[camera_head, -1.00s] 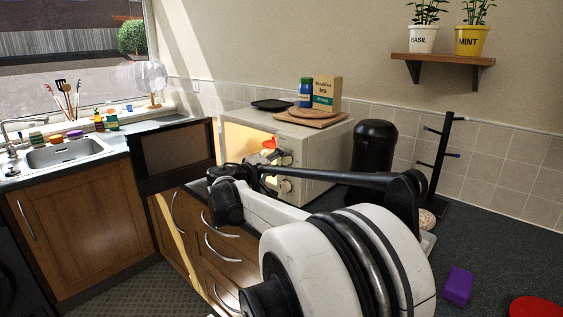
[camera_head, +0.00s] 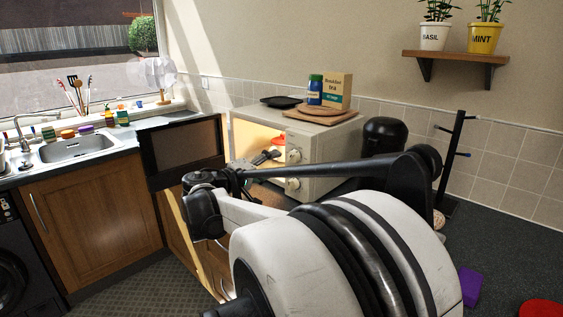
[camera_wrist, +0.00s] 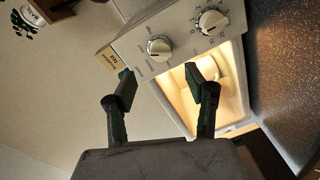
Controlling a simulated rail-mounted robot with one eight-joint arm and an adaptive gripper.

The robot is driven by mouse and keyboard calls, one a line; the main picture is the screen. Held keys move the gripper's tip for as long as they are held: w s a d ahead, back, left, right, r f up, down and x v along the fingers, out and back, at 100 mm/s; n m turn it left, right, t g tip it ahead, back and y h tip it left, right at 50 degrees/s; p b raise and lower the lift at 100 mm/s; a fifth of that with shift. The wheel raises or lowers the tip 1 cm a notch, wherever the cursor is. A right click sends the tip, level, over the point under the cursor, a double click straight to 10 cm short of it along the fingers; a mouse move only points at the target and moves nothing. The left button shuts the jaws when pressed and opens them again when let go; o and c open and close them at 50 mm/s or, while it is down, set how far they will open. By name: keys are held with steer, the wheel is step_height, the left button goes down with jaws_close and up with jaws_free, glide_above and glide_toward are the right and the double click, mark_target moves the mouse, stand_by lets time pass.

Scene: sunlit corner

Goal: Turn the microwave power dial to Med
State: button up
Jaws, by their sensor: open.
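The cream microwave (camera_head: 330,165) stands on the counter with its door (camera_head: 182,146) swung open and its inside lit. Its front panel has an upper dial (camera_head: 293,155) and a lower dial (camera_head: 293,183). In the wrist view, the upper dial (camera_wrist: 159,47) has a few word labels around it, too small to read. The lower dial (camera_wrist: 212,22) has a ring of scale marks. My gripper (camera_head: 266,157) is in front of the lit opening, left of the upper dial. In the wrist view, my gripper (camera_wrist: 160,79) has its fingers apart with nothing between them; both dials lie beyond the fingertips.
A tea box (camera_head: 337,91), a blue jar (camera_head: 314,89) and a round board (camera_head: 322,112) are on top of the microwave. A red item (camera_head: 279,141) shows at the opening. A black canister (camera_head: 383,136) and a dark rack (camera_head: 455,160) stand to the right.

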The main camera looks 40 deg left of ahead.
steer(key=shift+s, duration=1.5)
steer(key=shift+w+r, duration=0.1)
steer(key=w+d+r+m+g+h, duration=0.2)
steer(key=w+d, duration=0.7)
steer(key=d, duration=0.3)
steer(key=w+d+r+m+g+h, duration=0.1)
steer(key=w+d+m+g, duration=0.2)
steer(key=d, duration=1.5)
steer(key=w+d+r+m+g+h, duration=0.15)
steer(key=w+d, duration=0.35)
steer(key=d, duration=1.3)
steer(key=s+d+f+m+g+y, duration=0.1)
steer(key=s+d+g, duration=0.1)
steer(key=s+d, duration=0.6)
steer(key=s+d+f+m+g+y, duration=0.1)
steer(key=s+d+f+m, duration=0.1)
steer(key=s+d, duration=0.65)
steer(key=s+d+f+m+y, duration=0.1)
steer(key=s+d+f, duration=0.3)
steer(key=s, duration=0.4)
steer(key=s+d+f+m+y, duration=0.2)
steer(key=s+d+f, duration=0.3)
steer(key=s, duration=0.4)
steer(key=shift+d+f+m, duration=0.25)
steer(key=shift+d+m, duration=0.3)
steer(key=shift+m, duration=0.2)
